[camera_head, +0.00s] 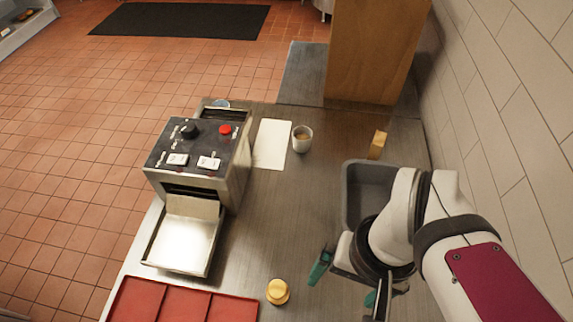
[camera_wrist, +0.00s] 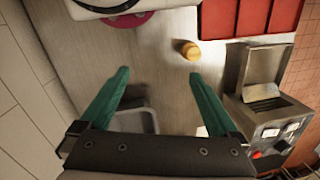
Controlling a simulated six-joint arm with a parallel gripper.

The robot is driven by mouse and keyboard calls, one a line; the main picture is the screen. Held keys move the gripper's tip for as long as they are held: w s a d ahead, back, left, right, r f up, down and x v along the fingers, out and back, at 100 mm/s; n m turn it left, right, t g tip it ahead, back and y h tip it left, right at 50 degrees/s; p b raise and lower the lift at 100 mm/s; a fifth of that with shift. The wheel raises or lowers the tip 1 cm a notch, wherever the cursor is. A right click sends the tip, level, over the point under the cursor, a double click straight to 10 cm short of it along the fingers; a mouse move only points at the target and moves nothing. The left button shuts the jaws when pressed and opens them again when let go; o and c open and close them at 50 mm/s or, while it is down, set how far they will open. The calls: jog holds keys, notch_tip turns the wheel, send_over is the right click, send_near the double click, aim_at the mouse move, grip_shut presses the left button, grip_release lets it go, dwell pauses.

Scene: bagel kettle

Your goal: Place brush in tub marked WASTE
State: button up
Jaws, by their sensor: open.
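I cannot make out a brush for certain. A small yellow-orange round piece (camera_head: 278,291) sits on the steel counter, left of my gripper (camera_head: 345,283); it also shows in the wrist view (camera_wrist: 189,50), ahead of the fingertips. A small tan block (camera_head: 377,145) stands behind the grey tub (camera_head: 356,168). My arm partly covers the tub, and I can read no WASTE marking. Part of a grey tub shows in the wrist view (camera_wrist: 151,118) behind the fingers. My gripper, with green fingers (camera_wrist: 160,74), is open and empty above the counter.
A toaster-like machine (camera_head: 205,165) with a front tray stands at left. A red sectioned tray (camera_head: 180,303) lies at the front left. A tiled wall (camera_head: 515,100) bounds the right. The middle counter is clear.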

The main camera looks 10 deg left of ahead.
jog(key=w+a+f+n+h, duration=0.1)
jog(key=w+a+n+h, duration=0.15)
jog(key=a+n, duration=0.6)
jog(key=n, duration=1.2)
send_near(277, 288)
jog(key=shift+t+h, duration=0.25)
jog(key=shift+t, duration=0.05)
jog(key=f, duration=0.7)
jog(key=d+f, duration=0.1)
jog(key=f, duration=0.2)
jog(key=shift+s+f, duration=0.15)
jog(key=shift+s, duration=0.2)
grip_shut()
